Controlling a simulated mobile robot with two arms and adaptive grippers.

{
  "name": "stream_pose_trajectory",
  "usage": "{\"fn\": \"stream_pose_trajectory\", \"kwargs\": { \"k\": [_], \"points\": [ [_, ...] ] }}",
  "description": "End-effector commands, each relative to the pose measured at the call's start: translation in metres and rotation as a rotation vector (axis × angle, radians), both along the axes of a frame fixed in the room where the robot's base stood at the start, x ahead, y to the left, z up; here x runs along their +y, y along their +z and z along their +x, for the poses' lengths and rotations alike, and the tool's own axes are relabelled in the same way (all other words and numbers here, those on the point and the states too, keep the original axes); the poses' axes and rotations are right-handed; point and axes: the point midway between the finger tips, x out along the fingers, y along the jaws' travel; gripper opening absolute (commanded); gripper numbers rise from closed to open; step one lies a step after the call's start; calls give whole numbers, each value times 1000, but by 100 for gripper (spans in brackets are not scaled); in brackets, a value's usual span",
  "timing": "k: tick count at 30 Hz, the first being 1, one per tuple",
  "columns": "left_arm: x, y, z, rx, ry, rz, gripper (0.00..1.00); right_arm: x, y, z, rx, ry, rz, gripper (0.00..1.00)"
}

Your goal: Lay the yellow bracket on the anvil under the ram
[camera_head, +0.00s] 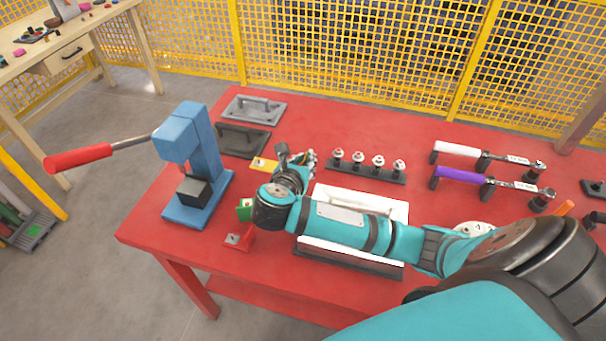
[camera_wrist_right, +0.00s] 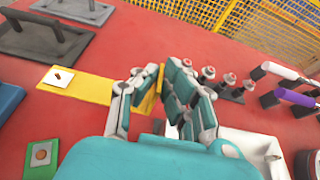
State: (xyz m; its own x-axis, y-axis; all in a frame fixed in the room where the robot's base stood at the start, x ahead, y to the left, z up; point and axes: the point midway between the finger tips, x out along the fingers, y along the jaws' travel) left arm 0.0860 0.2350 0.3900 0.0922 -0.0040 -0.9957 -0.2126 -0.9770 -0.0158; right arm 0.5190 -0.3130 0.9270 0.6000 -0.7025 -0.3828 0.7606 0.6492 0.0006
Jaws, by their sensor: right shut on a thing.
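The yellow bracket (camera_head: 262,164) is on or just above the red table, right of the blue press; its flat end with a pale patch points left. It also shows in the right wrist view (camera_wrist_right: 92,90). My right gripper (camera_head: 298,158) is shut on the bracket's right part; its fingers (camera_wrist_right: 160,78) hide some of it. I cannot tell whether the bracket touches the table. The dark anvil block (camera_head: 194,192) sits on the press base, below the ram head (camera_head: 174,148) of the blue press (camera_head: 206,150). My left gripper is not in view.
A green piece (camera_head: 244,208) and a red piece (camera_head: 240,238) lie between the press and my right arm. Grey and dark handled plates (camera_head: 253,109) lie behind. A dark rack of bolts (camera_head: 368,172) and a white tray (camera_head: 392,208) are at right. The press's red lever (camera_head: 78,158) sticks out left.

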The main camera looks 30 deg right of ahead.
Motion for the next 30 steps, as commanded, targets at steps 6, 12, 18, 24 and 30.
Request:
{"fn": "stream_pose_trajectory", "kwargs": {
  "k": [6,12,18,24,30],
  "points": [
    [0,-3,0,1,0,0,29,0,29,0,-2,0,2,0],
    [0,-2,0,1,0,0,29,0,34,0,-1,0,-1,0],
    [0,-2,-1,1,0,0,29,2,33,-1,1,5,1,0],
    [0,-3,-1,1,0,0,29,51,27,-21,21,139,19,0],
    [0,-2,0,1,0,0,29,113,46,-68,14,319,31,0]
  ]
}}
